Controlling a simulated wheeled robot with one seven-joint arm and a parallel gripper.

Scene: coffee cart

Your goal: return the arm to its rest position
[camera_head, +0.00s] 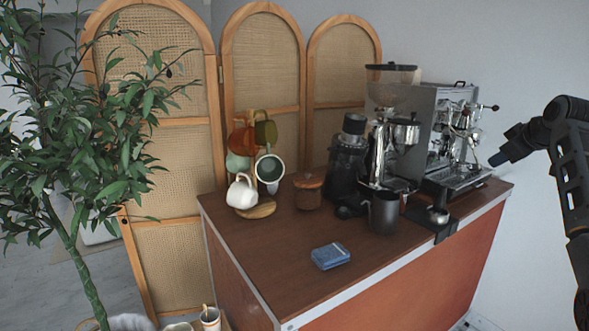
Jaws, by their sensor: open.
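My arm (572,165) comes in at the right edge, bent with its elbow up. My gripper (497,159) is at its left end, in front of the white wall and just right of the coffee machine in the picture. It is small and dark here, with a bluish tip, and I see nothing held in it. The gap between its fingers is hard to make out.
The cart top (285,250) carries an espresso machine (455,135), a grinder (390,125), a dark pitcher (384,212), a mug tree (257,209), a lidded jar (308,191) and a blue cloth (330,256). Its front is clear. A plant (90,130) and a folding screen (265,60) stand around it.

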